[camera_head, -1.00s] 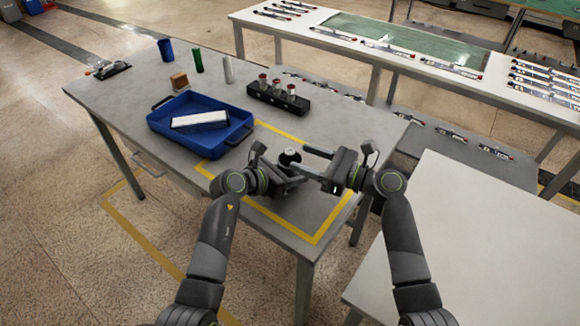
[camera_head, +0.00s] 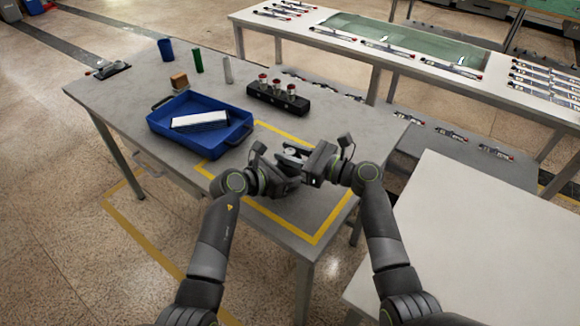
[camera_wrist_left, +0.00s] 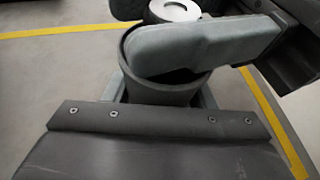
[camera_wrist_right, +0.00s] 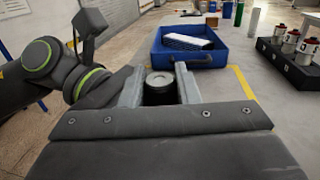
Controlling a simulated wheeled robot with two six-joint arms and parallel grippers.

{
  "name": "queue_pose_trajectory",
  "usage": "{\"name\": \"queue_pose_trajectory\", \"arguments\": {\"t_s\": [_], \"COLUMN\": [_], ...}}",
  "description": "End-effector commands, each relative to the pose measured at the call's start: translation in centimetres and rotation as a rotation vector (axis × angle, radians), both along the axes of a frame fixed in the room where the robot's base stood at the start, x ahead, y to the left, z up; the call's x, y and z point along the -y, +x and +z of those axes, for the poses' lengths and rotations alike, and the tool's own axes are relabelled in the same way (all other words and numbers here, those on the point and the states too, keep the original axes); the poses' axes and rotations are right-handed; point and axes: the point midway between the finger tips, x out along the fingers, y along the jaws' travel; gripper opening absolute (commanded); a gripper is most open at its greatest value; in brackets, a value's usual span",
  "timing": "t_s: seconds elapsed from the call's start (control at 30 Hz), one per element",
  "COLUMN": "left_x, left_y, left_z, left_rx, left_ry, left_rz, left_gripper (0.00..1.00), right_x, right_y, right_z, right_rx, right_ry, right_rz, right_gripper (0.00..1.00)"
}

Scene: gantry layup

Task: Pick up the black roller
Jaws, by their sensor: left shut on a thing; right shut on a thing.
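The black roller (camera_wrist_left: 160,93) is a dark upright cylinder with a pale round top, over the part of the grey table (camera_head: 225,75) framed by yellow tape. My left gripper (camera_head: 290,178) is shut on its lower part. My right gripper (camera_head: 300,155) reaches across from the right and is shut on its upper part. In the right wrist view the roller's top (camera_wrist_right: 158,80) shows between the two pale fingers. In the left wrist view a right finger covers part of the roller. Whether its foot touches the table is hidden.
A blue tray (camera_head: 237,136) holding a white block (camera_head: 200,120) stands left of the grippers. A black rack (camera_head: 262,97) with red-and-white pieces is behind. Blue (camera_head: 166,49), green (camera_head: 198,60) and white (camera_head: 228,70) cylinders stand farther back. The table's front corner is clear.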

Motion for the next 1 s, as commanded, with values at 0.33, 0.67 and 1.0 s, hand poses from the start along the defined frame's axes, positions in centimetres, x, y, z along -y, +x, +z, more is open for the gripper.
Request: {"name": "queue_pose_trajectory", "arguments": {"t_s": [0.33,0.67,1.0], "left_x": [0.0,0.0,0.0], "left_y": [0.0,0.0,0.0], "left_z": [0.0,0.0,-0.1], "left_rx": [-0.001,-0.001,-0.001], "left_ry": [0.0,0.0,0.0], "left_rz": [0.0,0.0,0.0], "left_gripper": [0.29,0.29,0.29], "right_x": [0.0,0.0,0.0], "right_y": [0.0,0.0,0.0], "right_z": [0.0,3.1,12.3], "right_rx": [0.001,0.007,0.009], "right_ry": [0.0,0.001,-0.001], "right_rz": [0.0,0.0,0.001], "right_gripper": [0.0,0.0,0.0]}}
